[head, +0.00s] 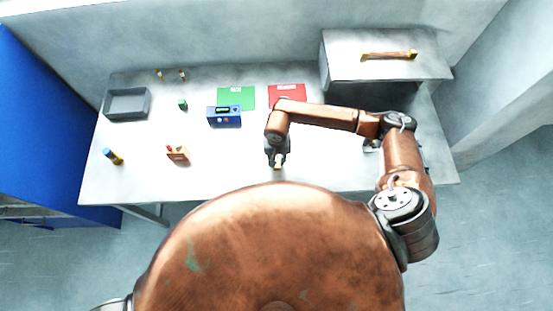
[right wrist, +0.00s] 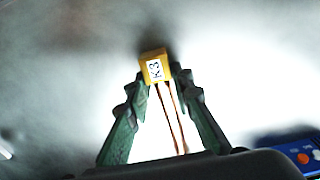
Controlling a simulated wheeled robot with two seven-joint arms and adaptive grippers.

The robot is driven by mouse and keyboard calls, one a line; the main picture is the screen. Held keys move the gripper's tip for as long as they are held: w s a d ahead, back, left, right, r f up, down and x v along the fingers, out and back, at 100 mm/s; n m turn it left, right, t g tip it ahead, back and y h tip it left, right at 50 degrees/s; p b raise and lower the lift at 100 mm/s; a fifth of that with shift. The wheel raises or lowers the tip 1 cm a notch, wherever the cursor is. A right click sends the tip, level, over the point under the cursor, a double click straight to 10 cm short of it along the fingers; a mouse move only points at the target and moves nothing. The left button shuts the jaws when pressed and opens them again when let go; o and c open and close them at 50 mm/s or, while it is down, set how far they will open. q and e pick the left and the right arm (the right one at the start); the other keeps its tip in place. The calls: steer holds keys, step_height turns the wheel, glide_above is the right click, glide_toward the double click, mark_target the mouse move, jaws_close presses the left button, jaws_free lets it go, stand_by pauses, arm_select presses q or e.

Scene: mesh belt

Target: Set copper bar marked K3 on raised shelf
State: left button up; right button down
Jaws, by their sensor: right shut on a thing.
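My right gripper (head: 277,160) is shut on a yellow block marked K3 (right wrist: 155,67), just above or at the front middle of the table; the height is hard to tell. In the right wrist view the green fingertips (right wrist: 156,82) touch both sides of the block, and two thin copper-coloured strips run from it back between the fingers. In the head view only a small yellow bit of the held piece (head: 278,167) shows. The raised shelf (head: 345,70) stands at the back right. A copper bar with yellow ends (head: 388,55) lies on it. My left gripper is out of view.
The shelf's front top is bare.

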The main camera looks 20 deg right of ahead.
steer(key=shift+w+f, duration=0.1)
steer(key=shift+f, duration=0.15)
steer(key=shift+f, duration=0.15)
steer(key=c, duration=1.7)
jaws_free()
